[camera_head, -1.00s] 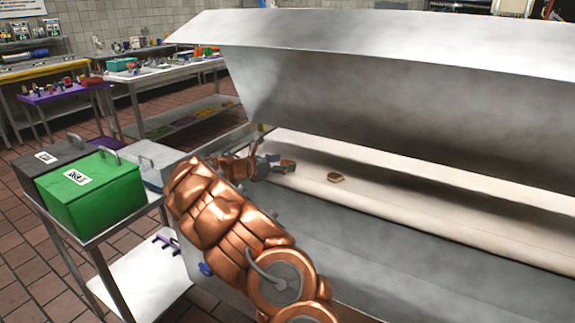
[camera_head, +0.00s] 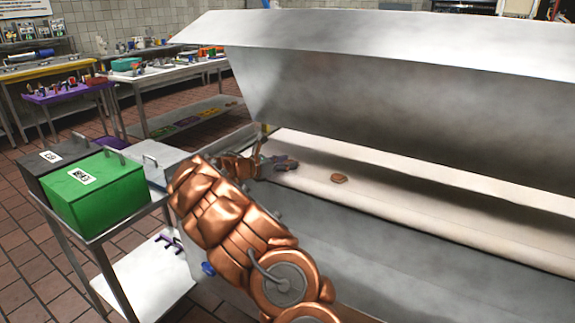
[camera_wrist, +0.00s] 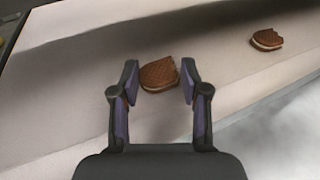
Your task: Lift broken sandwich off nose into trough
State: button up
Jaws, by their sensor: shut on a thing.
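A brown, cream-filled sandwich (camera_wrist: 158,74) with a broken upper right edge lies between the fingertips in the wrist view. My gripper (camera_wrist: 160,73) is shut on it, over the cream belt. In the head view my gripper (camera_head: 280,162) is at the belt's left end, and its sandwich is too small to make out. A second broken sandwich (camera_head: 339,179) lies on the belt to the right; it also shows in the wrist view (camera_wrist: 267,41), apart from the gripper. The grey metal trough (camera_head: 345,228) runs along the front of the belt, below its rounded nose (camera_head: 400,209).
A large metal hood (camera_head: 400,90) overhangs the belt (camera_head: 440,190), leaving limited height above it. At left, a cart carries a green bin (camera_head: 95,190), a dark bin (camera_head: 40,165) and a grey bin (camera_head: 158,160). Tables with small items stand behind.

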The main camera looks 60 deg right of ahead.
notch_tip(320, 180, up, 3)
jog(key=shift+w+r, duration=0.1)
jog(key=shift+r, duration=0.05)
jog(key=w, duration=0.2)
jog(key=w+d, duration=0.1)
jog(key=w, duration=0.4)
jog(key=shift+w+d+r, duration=0.2)
jog(key=shift+w+d, duration=0.1)
jog(key=shift+d, duration=0.1)
jog(key=shift+w+d+r+p, duration=0.1)
jog(key=shift+w+d+p, duration=0.05)
jog(key=shift+w, duration=0.6)
jog(key=shift+w+d+r+p, duration=0.1)
jog(key=shift+w+r+p, duration=0.05)
jog(key=shift+w, duration=0.6)
jog(key=shift+w+d+r+p, duration=0.1)
jog(key=shift+w+d+p, duration=0.05)
jog(key=shift+w, duration=0.6)
jog(key=shift+w+d, duration=0.2)
jog(key=shift+w, duration=0.2)
jog(key=shift+w+r+p, duration=0.3)
jog(key=shift+p, duration=0.7)
jog(key=p, duration=0.2)
jog(key=w+p, duration=0.1)
jog(key=p, duration=0.1)
jog(key=shift+w+d, duration=0.25)
jog(key=shift+d, duration=0.05)
jog(key=shift+w+f+p, duration=0.1)
jog(key=shift+p, duration=0.8)
jog(key=shift+p, duration=0.45)
